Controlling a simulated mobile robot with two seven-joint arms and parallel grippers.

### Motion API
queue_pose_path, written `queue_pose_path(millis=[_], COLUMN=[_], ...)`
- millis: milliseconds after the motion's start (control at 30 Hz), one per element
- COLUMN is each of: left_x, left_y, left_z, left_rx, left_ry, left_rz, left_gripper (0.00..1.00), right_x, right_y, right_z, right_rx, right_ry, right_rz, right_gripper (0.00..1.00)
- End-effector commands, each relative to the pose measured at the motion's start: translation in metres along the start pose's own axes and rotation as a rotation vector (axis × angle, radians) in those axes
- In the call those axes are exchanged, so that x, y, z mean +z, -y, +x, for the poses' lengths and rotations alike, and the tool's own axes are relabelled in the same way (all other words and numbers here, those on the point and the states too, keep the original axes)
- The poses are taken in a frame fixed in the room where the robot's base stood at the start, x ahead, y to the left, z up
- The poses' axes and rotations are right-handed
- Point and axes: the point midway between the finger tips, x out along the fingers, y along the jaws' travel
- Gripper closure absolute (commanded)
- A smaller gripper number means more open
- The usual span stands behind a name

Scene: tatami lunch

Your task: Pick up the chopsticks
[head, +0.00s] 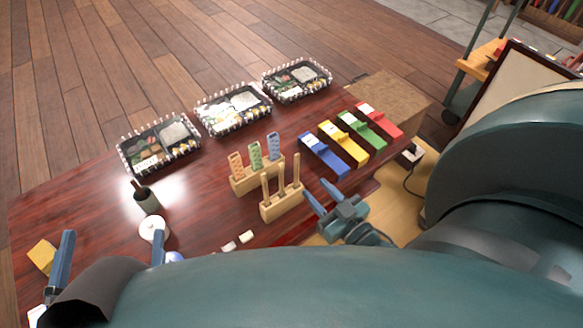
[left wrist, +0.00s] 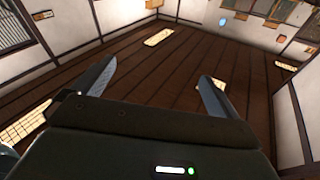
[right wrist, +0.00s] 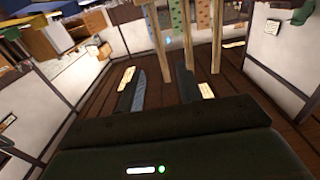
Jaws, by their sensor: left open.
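Slim pale wooden sticks (head: 296,170) that look like the chopsticks stand upright in a low wooden block (head: 283,208) near the table's front edge. They also show beyond my fingers in the right wrist view (right wrist: 157,42). My right gripper (head: 324,193) is open and empty, just right of this block and apart from the sticks; its tips also show in the right wrist view (right wrist: 159,77). My left gripper (head: 112,242) is open and empty over the table's left end; its fingers are wide apart in the left wrist view (left wrist: 158,72). My arm hides part of the table's front.
A second wooden stand (head: 258,178) with orange, green and blue dotted pieces is just behind. Blue (head: 324,155), yellow (head: 343,143), green and red cases lie right. Three lunch trays (head: 122,155) line the back.

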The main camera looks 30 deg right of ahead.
Motion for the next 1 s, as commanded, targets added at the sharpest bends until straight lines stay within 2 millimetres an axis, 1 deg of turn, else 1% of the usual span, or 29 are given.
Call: queue_pose_path(millis=[33,200,300,467,700,800,1000], left_x=[0.002,0.002,0.001,0.002,0.006,0.004,-0.004], left_y=[-0.001,-0.002,-0.002,-0.003,-0.004,-0.005,-0.004], left_z=[0.0,0.001,0.002,0.002,0.003,0.004,0.004], left_rx=[0.001,0.004,0.005,0.006,0.01,0.012,0.014], left_ry=[-0.005,-0.016,-0.019,-0.024,-0.041,-0.046,-0.058], left_rz=[-0.007,-0.028,-0.037,-0.047,-0.083,-0.092,-0.097], left_gripper=[0.02,0.02,0.02,0.02,0.02,0.02,0.02], right_x=[0.001,0.0,-0.001,-0.002,-0.007,-0.008,-0.008], right_y=[0.0,0.001,0.001,0.001,0.003,0.003,0.003], right_z=[0.012,0.042,0.051,0.061,0.097,0.105,0.107], right_rx=[-0.001,-0.002,-0.002,-0.002,-0.002,-0.003,-0.002], right_ry=[-0.006,-0.004,-0.002,-0.003,-0.003,-0.002,0.001], right_rz=[-0.001,-0.002,-0.002,-0.002,-0.002,-0.002,-0.001], right_gripper=[0.64,0.64,0.64,0.64,0.64,0.64,0.64])
